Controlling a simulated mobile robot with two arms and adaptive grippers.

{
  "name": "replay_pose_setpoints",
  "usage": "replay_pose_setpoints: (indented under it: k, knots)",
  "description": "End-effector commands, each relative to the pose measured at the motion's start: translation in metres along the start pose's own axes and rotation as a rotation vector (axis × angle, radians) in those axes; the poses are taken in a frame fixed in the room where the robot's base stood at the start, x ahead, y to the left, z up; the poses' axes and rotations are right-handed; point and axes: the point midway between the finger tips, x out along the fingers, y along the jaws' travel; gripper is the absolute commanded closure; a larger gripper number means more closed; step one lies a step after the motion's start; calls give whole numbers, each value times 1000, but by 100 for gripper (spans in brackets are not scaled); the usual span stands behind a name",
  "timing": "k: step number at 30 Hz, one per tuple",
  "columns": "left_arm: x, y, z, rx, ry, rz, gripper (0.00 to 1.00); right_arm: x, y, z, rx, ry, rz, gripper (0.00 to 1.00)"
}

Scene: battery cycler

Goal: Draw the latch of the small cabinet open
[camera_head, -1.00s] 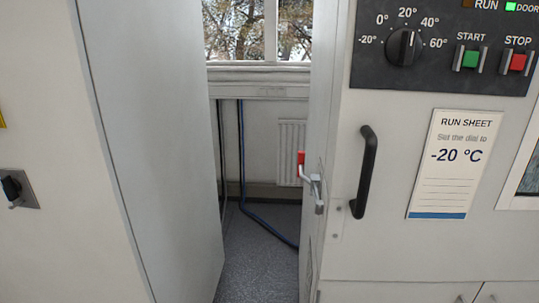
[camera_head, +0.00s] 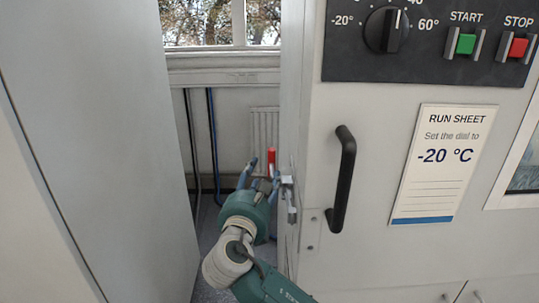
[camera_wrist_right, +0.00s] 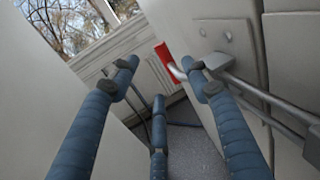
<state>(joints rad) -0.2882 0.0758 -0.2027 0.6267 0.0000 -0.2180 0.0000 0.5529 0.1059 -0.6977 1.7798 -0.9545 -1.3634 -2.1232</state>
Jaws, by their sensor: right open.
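The latch has a red grip (camera_head: 271,160) and a grey metal body (camera_head: 289,190). It sits on the side of the pale cabinet (camera_head: 318,180), at the edge of the narrow gap. My right gripper (camera_head: 262,172) is in that gap, just left of the latch, and partly covers its lever. In the right wrist view, the red grip (camera_wrist_right: 163,53) and its bent metal rod show between the spread blue fingers (camera_wrist_right: 158,66), nearer the right finger. The gripper is open and holds nothing. I cannot tell whether a finger touches the rod. My left gripper is out of view.
A tall pale panel (camera_head: 95,120) bounds the gap on the left. The cabinet front carries a black handle (camera_head: 343,180), a run sheet (camera_head: 443,163) and a dial panel (camera_head: 430,50). A window (camera_head: 225,22) and a radiator (camera_head: 264,128) are behind the gap.

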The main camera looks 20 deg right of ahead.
Motion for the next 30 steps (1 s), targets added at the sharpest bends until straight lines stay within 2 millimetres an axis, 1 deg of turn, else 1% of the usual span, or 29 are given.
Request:
replay_pose_setpoints:
  k: [3,7,12,16,21,25,30]
  knots:
    - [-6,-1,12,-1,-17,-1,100,15,-1,2,-3,-1,-3,53]
    - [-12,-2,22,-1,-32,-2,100,40,-1,2,-3,0,-4,53]
    - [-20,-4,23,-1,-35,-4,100,72,-1,2,-2,1,-2,53]
    - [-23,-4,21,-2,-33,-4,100,91,0,1,-1,1,-1,53]
    - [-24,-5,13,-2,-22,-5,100,103,0,-1,0,2,0,53]
    - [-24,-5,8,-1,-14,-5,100,105,0,-1,1,2,1,53]
    - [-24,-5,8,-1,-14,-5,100,105,0,-1,1,2,1,53]
